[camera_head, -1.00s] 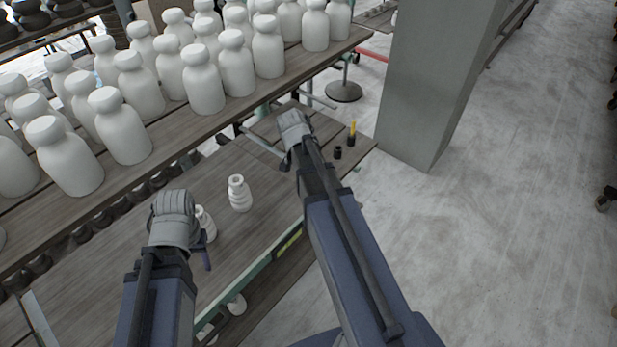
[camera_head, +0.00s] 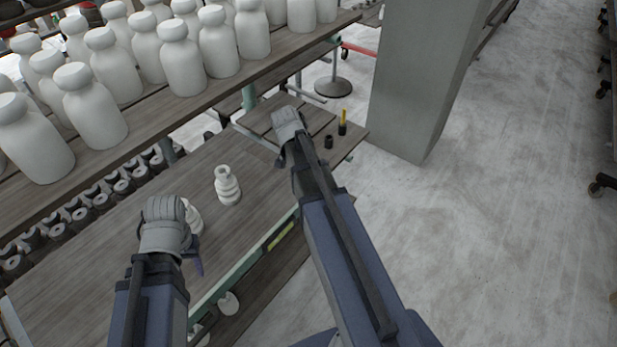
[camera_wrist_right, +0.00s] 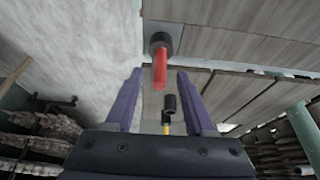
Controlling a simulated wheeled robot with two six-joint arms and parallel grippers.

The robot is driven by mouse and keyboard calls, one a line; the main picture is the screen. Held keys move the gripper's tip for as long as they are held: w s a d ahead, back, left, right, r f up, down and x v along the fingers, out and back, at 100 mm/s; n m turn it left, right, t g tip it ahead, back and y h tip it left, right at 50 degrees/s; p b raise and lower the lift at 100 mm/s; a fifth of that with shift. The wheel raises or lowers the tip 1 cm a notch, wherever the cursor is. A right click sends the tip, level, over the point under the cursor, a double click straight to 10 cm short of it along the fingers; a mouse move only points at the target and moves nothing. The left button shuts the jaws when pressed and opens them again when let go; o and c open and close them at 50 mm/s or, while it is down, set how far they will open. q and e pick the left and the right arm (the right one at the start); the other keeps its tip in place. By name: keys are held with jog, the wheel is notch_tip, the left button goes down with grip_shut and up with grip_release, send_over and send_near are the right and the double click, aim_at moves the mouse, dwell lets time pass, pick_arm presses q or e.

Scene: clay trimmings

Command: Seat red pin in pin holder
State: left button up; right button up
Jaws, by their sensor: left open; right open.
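In the right wrist view a red pin (camera_wrist_right: 160,70) with a dark round base (camera_wrist_right: 161,42) shows between the fingertips of my right gripper (camera_wrist_right: 160,76). The gripper is open, with a gap on both sides of the pin. A small black cylinder (camera_wrist_right: 169,103) lies between the fingers lower in that view, with a yellow piece (camera_wrist_right: 166,128) below it. The head view shows a small black cylinder (camera_head: 328,142) and a yellow pin (camera_head: 343,116) with a black lower part. The red pin does not show there. My left gripper (camera_head: 194,255) is open beside a white vase, its fingers partly hidden.
A white ribbed vase (camera_head: 228,186) stands on the wooden bench (camera_head: 120,265) between my arms. A second white vase (camera_head: 195,220) is partly behind my left gripper. A shelf of white bottles (camera_head: 183,68) runs above the bench. A grey pillar (camera_head: 420,80) stands right of it.

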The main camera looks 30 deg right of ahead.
jog(key=shift+b+x, duration=0.35)
jog(key=shift+x, duration=0.55)
jog(key=shift+r, duration=0.1)
jog(key=shift+c, duration=0.4)
grip_shut()
